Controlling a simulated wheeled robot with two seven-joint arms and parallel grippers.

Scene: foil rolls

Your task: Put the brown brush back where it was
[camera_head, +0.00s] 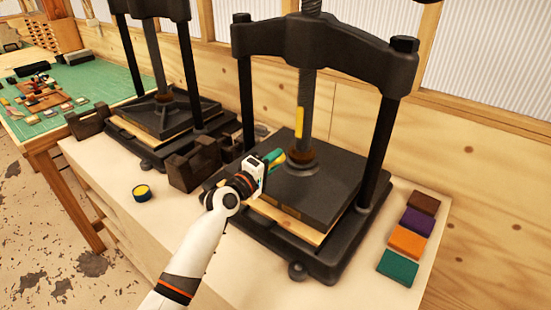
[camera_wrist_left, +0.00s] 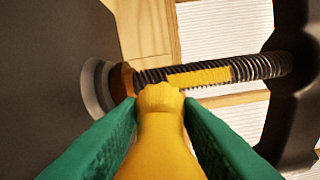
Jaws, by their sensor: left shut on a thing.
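My left gripper (camera_head: 272,159) is at the front left of the nearer black press (camera_head: 318,180), close to the base of its screw. Its green fingers are shut on a yellow, handle-shaped thing. In the left wrist view this yellow thing (camera_wrist_left: 160,135) lies between both green fingers and narrows to a rounded knob at its far end. Its near end runs out of the picture. I see no bristles, so I cannot tell if it is the brown brush. A brown collar (camera_wrist_left: 122,82) is at the screw's base beyond the knob. My right gripper is not in view.
A yellow strip (camera_head: 299,121) is on the press screw. A second press (camera_head: 165,112) stands behind left. Brown blocks (camera_head: 194,165) and a round yellow-topped tin (camera_head: 141,193) are on the pale bench. Several coloured blocks (camera_head: 408,241) lie right. A green-topped table (camera_head: 70,112) is far left.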

